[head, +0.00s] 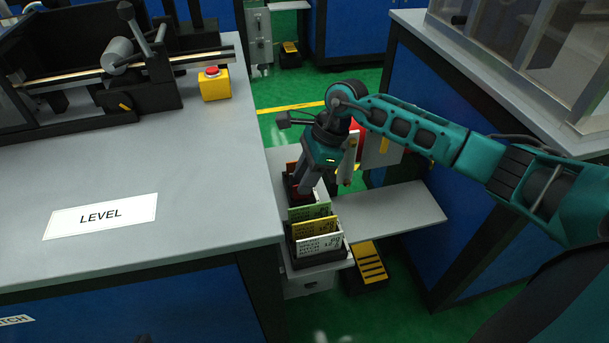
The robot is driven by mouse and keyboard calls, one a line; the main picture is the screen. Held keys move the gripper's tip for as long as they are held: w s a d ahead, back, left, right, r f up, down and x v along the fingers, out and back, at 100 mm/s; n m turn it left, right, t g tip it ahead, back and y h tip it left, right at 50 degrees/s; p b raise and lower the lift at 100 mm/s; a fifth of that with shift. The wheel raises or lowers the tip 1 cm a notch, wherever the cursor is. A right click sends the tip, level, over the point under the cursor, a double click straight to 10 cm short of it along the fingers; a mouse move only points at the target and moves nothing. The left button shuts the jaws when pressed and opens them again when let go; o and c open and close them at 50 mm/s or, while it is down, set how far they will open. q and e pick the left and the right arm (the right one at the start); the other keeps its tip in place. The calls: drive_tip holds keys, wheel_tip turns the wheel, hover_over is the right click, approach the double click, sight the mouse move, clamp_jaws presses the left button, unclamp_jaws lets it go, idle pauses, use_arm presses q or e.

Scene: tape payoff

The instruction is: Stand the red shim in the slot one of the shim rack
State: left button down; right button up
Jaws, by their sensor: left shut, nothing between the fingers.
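The shim rack (346,256) is a black holder on a narrow grey shelf between the benches. Upright shims stand in it: a white one (319,246) at the near end, then a yellow one (317,228) and a green one (309,211). My right gripper (305,190) points down at the far part of the rack, behind the green shim. A small dark red patch (296,192) shows beside its fingers; I cannot tell whether it is the red shim. The fingertips are partly hidden, so I cannot tell whether they are shut. My left gripper is out of view.
A grey bench (190,190) with a LEVEL label (101,215) and a yellow box with a red button (214,83) stands at the left. The grey shelf (400,212) is bare to the right of the rack. Another bench stands at the right.

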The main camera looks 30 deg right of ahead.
drive_tip(key=p+v, duration=0.1)
drive_tip(key=v, duration=1.1)
drive_tip(key=shift+r+p, duration=0.3)
drive_tip(key=shift+d, duration=0.1)
